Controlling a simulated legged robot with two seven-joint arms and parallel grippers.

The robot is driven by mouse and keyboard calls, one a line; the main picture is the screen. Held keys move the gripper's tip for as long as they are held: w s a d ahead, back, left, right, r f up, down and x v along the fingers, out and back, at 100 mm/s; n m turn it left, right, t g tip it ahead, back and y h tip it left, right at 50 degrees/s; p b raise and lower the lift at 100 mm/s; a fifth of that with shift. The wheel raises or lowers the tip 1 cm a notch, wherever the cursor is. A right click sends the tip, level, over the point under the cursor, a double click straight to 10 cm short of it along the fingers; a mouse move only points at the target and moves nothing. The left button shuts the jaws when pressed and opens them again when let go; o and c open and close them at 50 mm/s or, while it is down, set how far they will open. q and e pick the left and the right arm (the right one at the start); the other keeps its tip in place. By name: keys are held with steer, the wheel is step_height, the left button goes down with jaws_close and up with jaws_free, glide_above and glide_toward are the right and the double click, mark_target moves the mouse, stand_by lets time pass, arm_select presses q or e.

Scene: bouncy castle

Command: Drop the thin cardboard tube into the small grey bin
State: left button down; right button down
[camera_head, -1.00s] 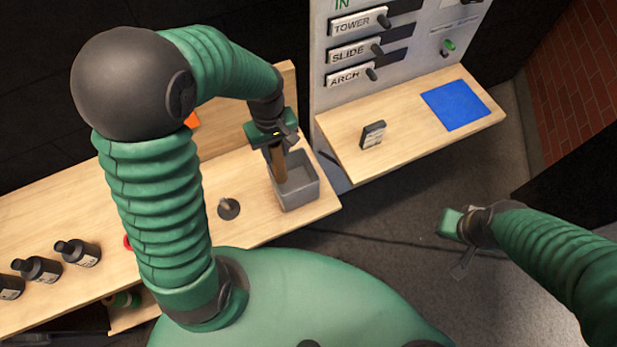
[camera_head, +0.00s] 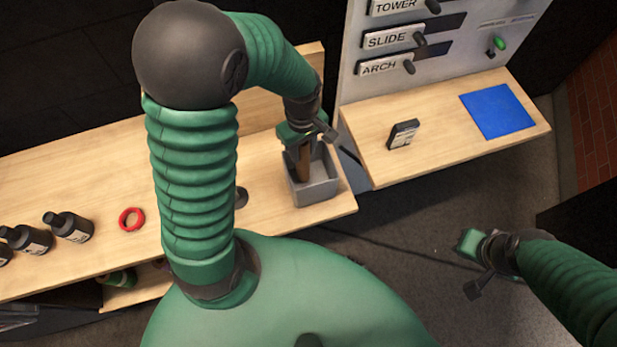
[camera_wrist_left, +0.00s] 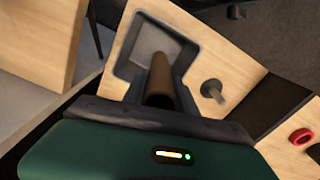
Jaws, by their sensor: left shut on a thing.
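The small grey bin (camera_head: 319,190) stands on the wooden bench near its right end. My left gripper (camera_head: 303,143) is above the bin and shut on the thin cardboard tube (camera_head: 304,166). The brown tube points down, its lower part within the bin's outline. In the left wrist view the tube (camera_wrist_left: 160,82) extends from the gripper over the bin's opening, with the bin's rim (camera_wrist_left: 124,66) around it. Whether the tube touches the bin floor is hidden. My right gripper (camera_head: 473,268) is over the floor at the right, away from the bin; its jaw opening is unclear.
A peg on a round base (camera_head: 241,197) stands left of the bin, partly behind my left arm. A red ring (camera_head: 131,219) and several dark bottles (camera_head: 68,227) are farther left. A second shelf holds a small dark box (camera_head: 404,133) and a blue mat (camera_head: 497,111).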

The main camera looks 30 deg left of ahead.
arm_select(q)
steer(key=shift+w+f, duration=0.15)
steer(key=shift+f, duration=0.15)
steer(key=shift+r, duration=0.1)
arm_select(e)
steer(key=shift+w+f, duration=0.15)
arm_select(q)
steer(key=c, duration=1)
jaws_free()
steer(key=shift+s+d+r, duration=0.1)
steer(key=shift+s+r, duration=0.05)
steer(key=shift+s, duration=0.1)
steer(key=shift+c, duration=0.2)
steer(key=shift+o, duration=0.7)
steer(key=shift+w, duration=0.15)
arm_select(e)
steer(key=shift+d, duration=0.1)
arm_select(q)
step_height(320, 180, up, 17)
steer(key=p, duration=0.1)
steer(key=shift+f+p, duration=0.2)
steer(key=shift+p, duration=0.15)
arm_select(e)
steer(key=shift+r, duration=0.7)
